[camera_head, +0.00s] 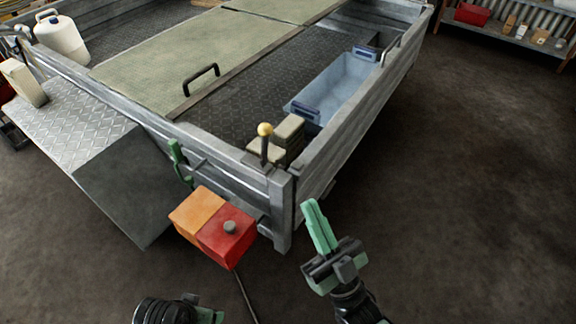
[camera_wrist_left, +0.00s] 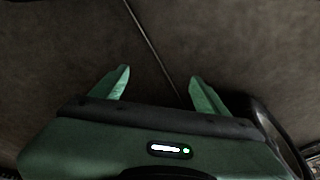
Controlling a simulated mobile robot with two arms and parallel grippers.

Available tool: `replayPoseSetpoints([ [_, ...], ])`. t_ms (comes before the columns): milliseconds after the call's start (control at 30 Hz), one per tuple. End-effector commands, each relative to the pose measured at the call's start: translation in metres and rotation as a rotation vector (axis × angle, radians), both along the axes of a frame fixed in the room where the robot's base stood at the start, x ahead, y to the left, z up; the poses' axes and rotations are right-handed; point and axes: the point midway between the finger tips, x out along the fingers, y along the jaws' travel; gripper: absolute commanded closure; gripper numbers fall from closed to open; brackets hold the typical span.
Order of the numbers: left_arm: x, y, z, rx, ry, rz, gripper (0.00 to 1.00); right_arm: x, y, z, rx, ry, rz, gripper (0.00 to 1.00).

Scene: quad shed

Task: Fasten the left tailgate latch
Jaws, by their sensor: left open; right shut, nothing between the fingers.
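The tailgate (camera_head: 225,165) is the low grey wall at the near end of the cargo bed. A green latch handle (camera_head: 178,160) stands on its outer face, left of the corner post (camera_head: 280,212). A dark lever with a yellow ball knob (camera_head: 265,130) stands upright near that post; I cannot tell if it belongs to a latch. My right gripper (camera_head: 312,207) is shut and empty, right of the post and apart from it. My left gripper (camera_wrist_left: 160,76) is open and empty over the floor; in the head view only part of my left arm shows at the bottom edge.
An orange and red lamp (camera_head: 226,238) juts out below the tailgate. A grey checker-plate box (camera_head: 90,140) stands at the left. The bed holds a blue bin (camera_head: 335,85) and beige blocks (camera_head: 289,130). Floor (camera_head: 450,180) at the right is clear.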

Motion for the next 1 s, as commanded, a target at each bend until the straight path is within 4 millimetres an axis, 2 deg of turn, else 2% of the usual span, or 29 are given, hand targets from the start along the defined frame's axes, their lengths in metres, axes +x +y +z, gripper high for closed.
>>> replayPoseSetpoints([
  [167, 0.000, 0.000, -0.006, 0.001, 0.004, -0.001, 0.26, 0.014, 0.009, 0.018, 0.003, -0.005, 0.000, 1.00],
  [533, -0.002, -0.001, -0.028, 0.001, 0.016, -0.003, 0.26, 0.061, 0.038, 0.072, 0.003, -0.005, 0.000, 1.00],
  [567, -0.002, -0.001, -0.034, 0.001, 0.019, -0.003, 0.26, 0.067, 0.042, 0.068, 0.001, -0.002, 0.000, 1.00],
  [733, 0.002, -0.001, -0.016, -0.001, 0.002, -0.001, 0.26, 0.086, 0.053, 0.067, 0.001, -0.002, 0.000, 1.00],
  [1000, 0.002, -0.001, -0.009, -0.002, 0.000, -0.001, 0.26, 0.094, 0.058, 0.067, 0.000, 0.000, 0.000, 1.00],
])
